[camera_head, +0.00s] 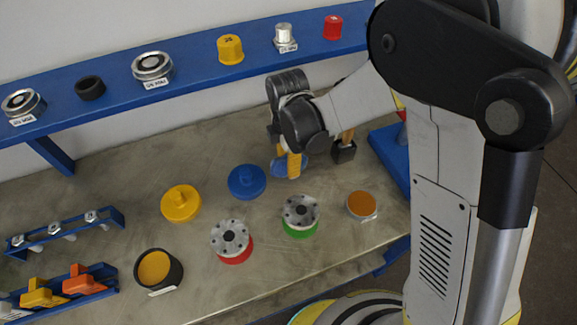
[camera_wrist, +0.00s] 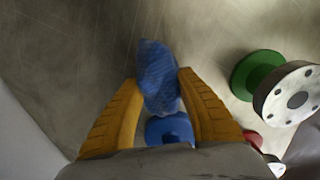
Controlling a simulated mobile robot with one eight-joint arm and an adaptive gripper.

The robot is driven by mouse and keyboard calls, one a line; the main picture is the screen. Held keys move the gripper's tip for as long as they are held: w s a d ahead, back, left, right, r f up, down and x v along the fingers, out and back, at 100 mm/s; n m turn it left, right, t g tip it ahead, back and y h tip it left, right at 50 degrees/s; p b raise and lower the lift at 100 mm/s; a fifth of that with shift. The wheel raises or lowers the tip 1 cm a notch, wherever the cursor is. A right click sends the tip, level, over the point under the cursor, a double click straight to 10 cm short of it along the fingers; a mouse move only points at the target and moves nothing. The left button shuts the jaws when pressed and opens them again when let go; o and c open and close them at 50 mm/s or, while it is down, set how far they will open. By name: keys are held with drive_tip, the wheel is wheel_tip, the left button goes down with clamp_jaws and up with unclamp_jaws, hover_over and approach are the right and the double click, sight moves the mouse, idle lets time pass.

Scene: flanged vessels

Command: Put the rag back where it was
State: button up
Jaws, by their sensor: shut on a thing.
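The blue rag (camera_wrist: 157,72) is between the two yellow fingers of my gripper (camera_wrist: 160,95) in the wrist view, with its upper part sticking out past the fingertips. In the head view my gripper (camera_head: 290,165) points down over the back right part of the table, and bits of the blue rag (camera_head: 278,168) show beside the fingers. My gripper is shut on the rag. The fingers hide part of the rag, and I cannot tell whether it touches the table.
A blue lid (camera_head: 246,181) and a yellow lid (camera_head: 181,203) lie left of my gripper. Flanged vessels, red (camera_head: 232,242) and green (camera_head: 300,216), stand in front. A dark holder (camera_head: 344,151) is close on the right. A blue shelf (camera_head: 190,66) runs behind.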

drive_tip(key=shift+f, duration=0.55)
drive_tip(key=shift+f, duration=0.2)
drive_tip(key=o, duration=1.2)
drive_tip(key=shift+o, duration=0.2)
drive_tip(key=shift+r, duration=0.15)
